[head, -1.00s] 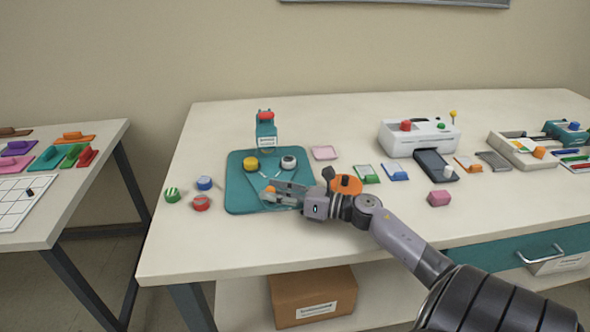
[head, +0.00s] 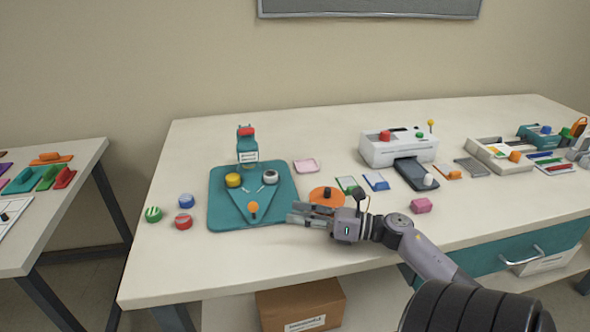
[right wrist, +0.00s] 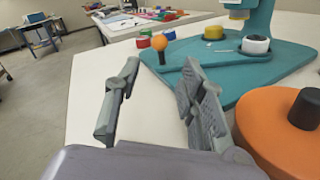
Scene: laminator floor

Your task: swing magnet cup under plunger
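The teal press (head: 247,145) with a red top stands at the back of its teal base (head: 219,212). A V-shaped teal swing arm (head: 252,201) lies on the base, with an orange knob (head: 253,208) at its front tip. It carries a yellow cup (head: 233,181) on the left and a white cup (head: 270,177) with a dark middle on the right. The plunger's yellow end (right wrist: 237,13) hangs between the two cups; neither looks squarely under it. My right gripper (head: 294,213) is open and empty, right of the knob and apart from it. My left gripper is not in view.
An orange disc (head: 318,196) with a black knob stands close beside my right gripper. Green (head: 153,214), blue (head: 186,201) and red (head: 184,222) round pieces lie left of the base. A white laminator (head: 382,151) stands farther right.

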